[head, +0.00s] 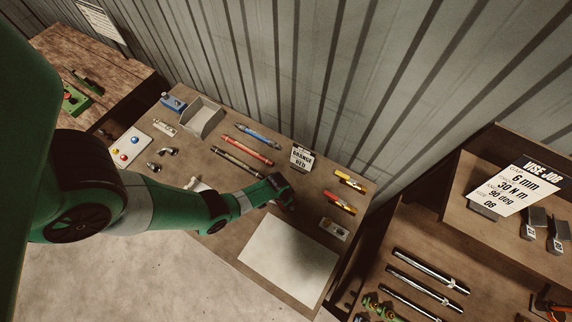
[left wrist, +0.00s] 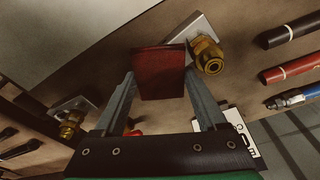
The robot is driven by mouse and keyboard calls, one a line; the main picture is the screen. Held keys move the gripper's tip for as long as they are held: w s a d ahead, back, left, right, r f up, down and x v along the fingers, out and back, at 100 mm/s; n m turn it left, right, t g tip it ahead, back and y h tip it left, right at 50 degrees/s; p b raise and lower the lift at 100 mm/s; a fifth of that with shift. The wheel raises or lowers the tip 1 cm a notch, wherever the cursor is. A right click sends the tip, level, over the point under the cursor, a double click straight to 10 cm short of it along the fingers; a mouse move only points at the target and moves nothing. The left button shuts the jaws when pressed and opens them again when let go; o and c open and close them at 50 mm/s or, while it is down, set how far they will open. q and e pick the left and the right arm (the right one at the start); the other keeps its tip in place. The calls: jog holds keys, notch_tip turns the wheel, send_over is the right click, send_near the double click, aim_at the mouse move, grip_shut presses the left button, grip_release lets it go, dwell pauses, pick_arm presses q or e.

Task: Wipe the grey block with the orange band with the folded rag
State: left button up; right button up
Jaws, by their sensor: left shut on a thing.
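My left gripper (head: 284,197) is over the bench, near the back edge of the pale sheet. In the left wrist view the gripper (left wrist: 160,85) is shut on the dark red folded rag (left wrist: 160,72), which hangs flat between the fingers. A grey block with a brass fitting (left wrist: 207,52) lies just beyond the rag's right edge. A second grey block with a brass fitting (left wrist: 70,123) lies to the left. One small grey block (head: 333,228) shows at the bench's right side. I cannot make out an orange band on either block. My right gripper is not in view.
A pale sheet (head: 287,257) lies at the bench front. A sign card (head: 301,157) stands at the back. A grey tray (head: 200,117) is at the back left.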

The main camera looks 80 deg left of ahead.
pick_arm(q)
jog(key=shift+f+b, duration=0.75)
jog(key=shift+f, duration=0.1)
jog(key=shift+s+a+r, duration=0.1)
jog(key=shift+s, duration=0.05)
jog(key=s+a, duration=0.1)
jog(key=s+p, duration=0.1)
jog(key=shift+s+a+r, duration=0.1)
jog(key=shift+s+a, duration=0.25)
jog(key=shift+s, duration=0.05)
jog(key=shift+s+a, duration=0.1)
jog(key=shift+s, duration=0.1)
jog(key=shift+f, duration=0.25)
jog(key=shift+w+d+r+b, duration=0.15)
jog(key=shift+w+d, duration=0.2)
jog(key=shift+w, duration=0.25)
jog(key=shift+w+d+f+b, duration=0.15)
jog(key=shift+w+d, duration=0.2)
jog(key=shift+w, duration=0.2)
jog(key=shift+w+d+r+b, duration=0.15)
jog(key=shift+w+d, duration=0.2)
jog(key=shift+w, duration=0.25)
